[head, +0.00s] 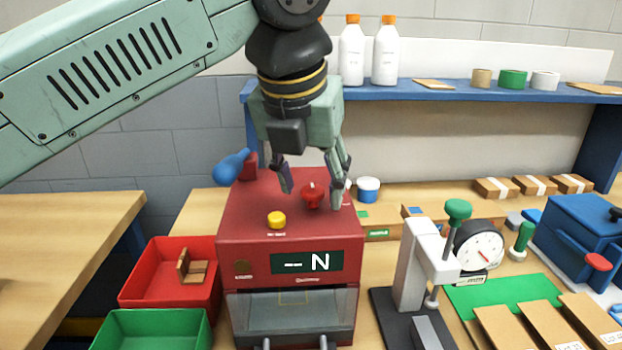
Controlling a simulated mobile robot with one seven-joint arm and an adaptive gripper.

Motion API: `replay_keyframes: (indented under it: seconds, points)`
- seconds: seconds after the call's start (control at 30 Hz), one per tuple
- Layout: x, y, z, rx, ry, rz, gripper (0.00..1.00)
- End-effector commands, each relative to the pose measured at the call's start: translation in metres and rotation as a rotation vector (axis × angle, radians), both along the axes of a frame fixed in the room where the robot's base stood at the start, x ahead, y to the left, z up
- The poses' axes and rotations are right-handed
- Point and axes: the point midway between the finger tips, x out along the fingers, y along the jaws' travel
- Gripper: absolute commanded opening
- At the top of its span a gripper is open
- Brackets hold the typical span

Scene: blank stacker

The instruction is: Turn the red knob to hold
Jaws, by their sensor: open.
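The red knob (312,196) stands on the top face of the red machine (245,220), toward its right side. A small white mark shows on top of the knob. My gripper (313,194) points down over the machine with its fingers apart, one on each side of the knob. I cannot tell whether the fingers touch it. The machine's display (307,263) shows a dash and the letter N. Small labels near the knob are not readable, so its set position cannot be read.
A yellow button (277,220) sits left of the knob on the machine top. A blue rounded handle (230,167) rises at the machine's back left. A red bin (170,298) and a green bin (150,330) stand left. A dial gauge stand (411,262) stands right.

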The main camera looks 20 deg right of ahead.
Motion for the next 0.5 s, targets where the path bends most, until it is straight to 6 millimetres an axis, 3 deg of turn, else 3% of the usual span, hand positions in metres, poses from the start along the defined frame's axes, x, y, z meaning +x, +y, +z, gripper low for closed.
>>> replay_keyframes:
  seconds: [0.5]
  points:
    - [-0.021, 0.015, 0.064, -0.003, 0.0, -0.002, 0.48]
